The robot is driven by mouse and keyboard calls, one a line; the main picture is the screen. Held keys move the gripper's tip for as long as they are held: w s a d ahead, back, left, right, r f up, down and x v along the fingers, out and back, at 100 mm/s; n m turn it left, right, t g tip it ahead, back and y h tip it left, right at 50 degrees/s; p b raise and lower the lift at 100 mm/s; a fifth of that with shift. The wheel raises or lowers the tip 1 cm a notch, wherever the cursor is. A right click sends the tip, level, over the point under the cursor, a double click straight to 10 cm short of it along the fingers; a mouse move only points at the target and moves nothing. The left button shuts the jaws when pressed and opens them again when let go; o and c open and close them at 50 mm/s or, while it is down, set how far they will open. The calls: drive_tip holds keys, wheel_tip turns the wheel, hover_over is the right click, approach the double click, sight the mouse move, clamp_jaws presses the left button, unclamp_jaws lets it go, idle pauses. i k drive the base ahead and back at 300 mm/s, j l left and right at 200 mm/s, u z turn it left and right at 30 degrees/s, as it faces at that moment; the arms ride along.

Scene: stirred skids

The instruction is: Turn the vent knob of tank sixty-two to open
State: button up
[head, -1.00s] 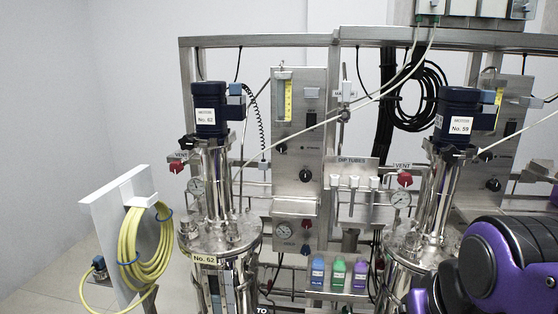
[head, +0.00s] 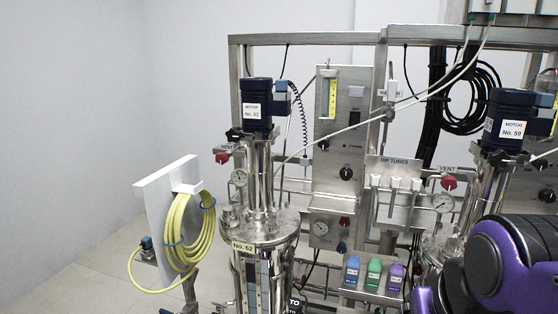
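Tank No. 62 (head: 262,222) stands left of centre in the head view, a steel vessel with a yellow "No. 62" label. Its dark blue motor (head: 256,108) sits on top with a "MOTOR No. 62" tag. The red vent knob (head: 222,158) is left of the tank's column, under a small "VENT" label. It is too small to tell its exact setting. My purple and black arm (head: 508,262) fills the lower right corner, well apart from the knob. My gripper is not in view.
Tank No. 59 has its own red vent knob (head: 449,183) on the right. A white board (head: 166,202) with a coiled yellow hose (head: 188,235) stands left of tank 62. Blue, green and purple bottles (head: 374,273) sit low in the middle. Floor at far left is clear.

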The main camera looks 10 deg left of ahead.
sight(221, 158)
drive_tip(key=u, duration=1)
